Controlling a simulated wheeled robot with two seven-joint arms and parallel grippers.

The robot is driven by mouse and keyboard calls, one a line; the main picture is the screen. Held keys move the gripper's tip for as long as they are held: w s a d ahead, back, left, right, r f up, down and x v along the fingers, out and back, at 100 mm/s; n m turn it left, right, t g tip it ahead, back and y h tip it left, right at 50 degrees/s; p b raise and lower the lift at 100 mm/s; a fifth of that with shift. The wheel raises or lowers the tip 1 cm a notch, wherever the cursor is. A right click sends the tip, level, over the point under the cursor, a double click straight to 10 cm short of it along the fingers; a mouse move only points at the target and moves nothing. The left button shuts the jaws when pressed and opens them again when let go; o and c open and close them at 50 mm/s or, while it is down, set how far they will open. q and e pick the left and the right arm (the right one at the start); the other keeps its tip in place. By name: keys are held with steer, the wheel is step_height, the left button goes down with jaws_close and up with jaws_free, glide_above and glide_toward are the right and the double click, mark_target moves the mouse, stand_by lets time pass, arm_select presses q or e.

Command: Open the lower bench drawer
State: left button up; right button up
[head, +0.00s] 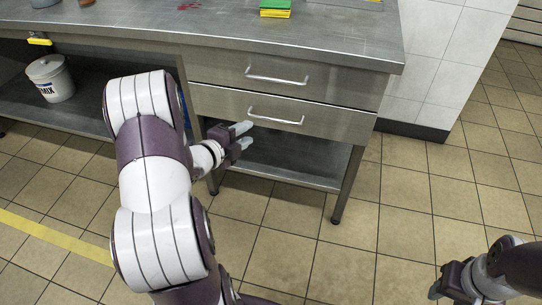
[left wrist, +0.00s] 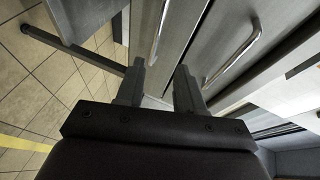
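The lower bench drawer (head: 335,123) is a steel front under the upper drawer, and it looks shut. Its bar handle (head: 276,121) is level and stands off the front. My left gripper (head: 243,138) is open and empty, just below and left of the handle's left end. In the left wrist view the two fingers (left wrist: 159,82) are apart, and the lower handle (left wrist: 160,32) lies ahead, in line with the gap and not between the fingers. My right gripper (head: 440,287) is at the bottom right, far from the bench; its opening is unclear.
The upper drawer (head: 340,84) has a similar handle (head: 277,79), which also shows in the left wrist view (left wrist: 234,58). Below the drawers are a lower shelf (head: 300,165) and a bench leg (head: 346,187). A white bucket (head: 50,80) stands on the left shelf. The tiled floor in front is clear.

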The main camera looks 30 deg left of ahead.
mark_target(273, 120)
arm_select(q)
steer(key=w+d+f+m+b, duration=0.1)
steer(key=w+f+b, duration=0.3)
steer(key=w, duration=0.7)
steer(key=shift+w+d+t+h+b, duration=0.3)
steer(key=shift+d+t+b, duration=0.1)
steer(key=shift+d+b, duration=0.1)
steer(key=shift+r, duration=0.1)
jaws_close()
arm_select(e)
step_height(273, 120, down, 7)
steer(key=shift+r, duration=0.2)
